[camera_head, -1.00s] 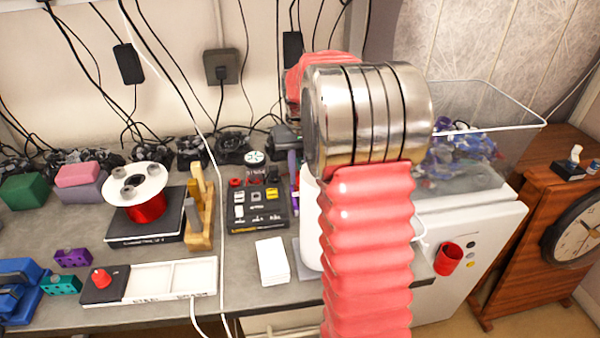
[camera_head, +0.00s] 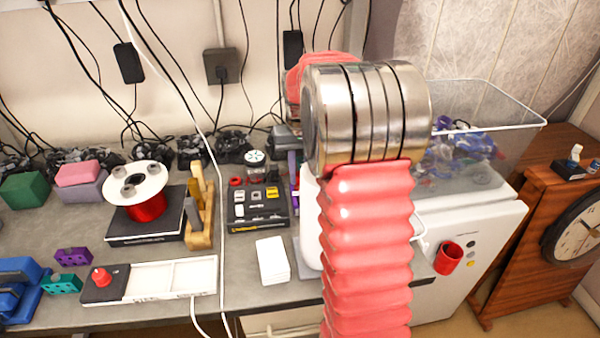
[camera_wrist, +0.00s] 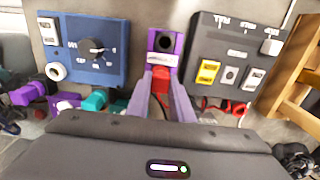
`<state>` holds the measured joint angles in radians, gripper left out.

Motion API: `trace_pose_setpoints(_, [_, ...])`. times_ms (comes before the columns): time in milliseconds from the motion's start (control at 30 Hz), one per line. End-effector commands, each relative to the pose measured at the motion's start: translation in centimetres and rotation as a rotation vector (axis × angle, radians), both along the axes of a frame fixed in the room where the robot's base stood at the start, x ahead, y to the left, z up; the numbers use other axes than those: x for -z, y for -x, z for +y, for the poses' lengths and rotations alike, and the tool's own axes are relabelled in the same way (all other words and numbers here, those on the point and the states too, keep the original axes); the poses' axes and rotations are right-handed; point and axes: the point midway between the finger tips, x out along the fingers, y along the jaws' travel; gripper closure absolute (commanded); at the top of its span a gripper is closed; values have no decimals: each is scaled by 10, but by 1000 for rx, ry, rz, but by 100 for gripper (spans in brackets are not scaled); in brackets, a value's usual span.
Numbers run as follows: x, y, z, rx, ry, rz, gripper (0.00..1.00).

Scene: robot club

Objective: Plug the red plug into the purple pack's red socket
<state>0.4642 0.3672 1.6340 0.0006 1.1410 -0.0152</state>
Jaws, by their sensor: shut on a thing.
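The purple pack (camera_wrist: 176,42) stands upright in the middle of the wrist view, with a dark round socket near its top and a pale label below. In the head view, a sliver of purple (camera_head: 293,172) beside my arm is probably this pack. My gripper (camera_wrist: 161,86) is shut on the red plug (camera_wrist: 160,73), which sits between the fingertips against the lower front of the pack as seen. The plug covers that part of the pack, so the red socket is hidden. I cannot tell whether the plug is in it.
A blue box with a dial (camera_wrist: 92,48) stands left of the pack, a dark panel (camera_wrist: 232,58) close on its right. Purple and teal connectors (camera_wrist: 95,100) lie at the lower left. A wooden frame (camera_wrist: 292,65) is at the right. In the head view, a white box (camera_head: 272,260) lies near the bench edge.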

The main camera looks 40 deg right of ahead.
Motion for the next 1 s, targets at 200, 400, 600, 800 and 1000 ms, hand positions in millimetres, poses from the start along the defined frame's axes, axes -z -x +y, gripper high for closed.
trace_pose_setpoints(200, [3, 0, 0, 0, 0, 0, 100])
trace_pose_setpoints(400, [4, 0, 0, 1, 0, 0, 100])
trace_pose_setpoints(600, [4, 0, 0, 1, 0, 0, 100])
trace_pose_setpoints(800, [6, 0, -1, 1, 0, 0, 100])
trace_pose_setpoints(1000, [6, 0, -1, 1, 0, 0, 100])
